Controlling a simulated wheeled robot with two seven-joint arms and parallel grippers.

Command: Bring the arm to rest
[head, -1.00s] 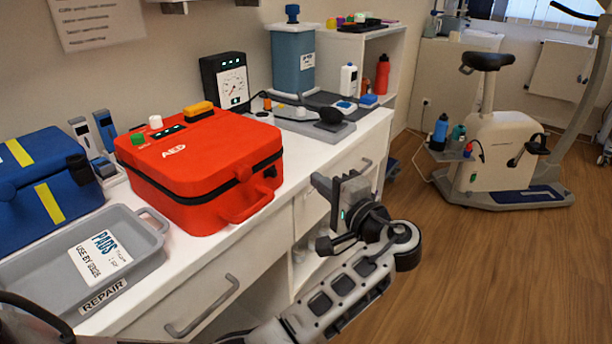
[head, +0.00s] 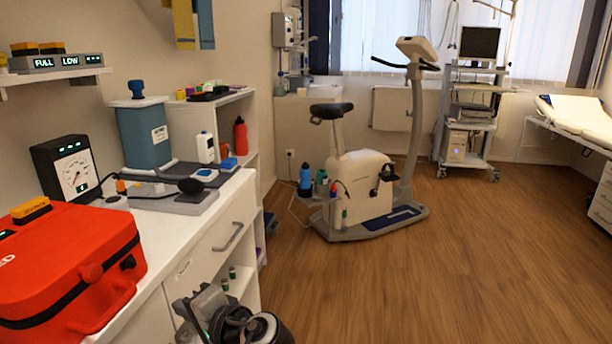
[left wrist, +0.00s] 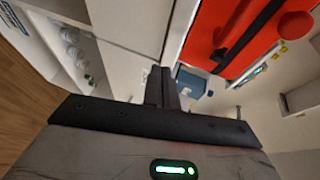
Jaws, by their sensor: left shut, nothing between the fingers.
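My left gripper (head: 188,312) shows at the bottom of the head view, in front of the white counter's drawers and open shelf. In the left wrist view its two dark fingers (left wrist: 162,88) are together with nothing between them. The red case (head: 65,270) stands on the counter at the lower left of the head view, to the left of the gripper and apart from it. The case also shows at the upper right of the left wrist view (left wrist: 205,30). Most of my left arm is below the head picture. My right gripper is out of view.
The white counter (head: 150,222) holds a gauge box (head: 70,172) and a blue-grey canister (head: 146,138). An exercise bike (head: 358,190) stands beyond. A wheeled monitor cart (head: 468,115) and a couch (head: 580,118) are farther back. The wooden floor (head: 440,270) at right is clear.

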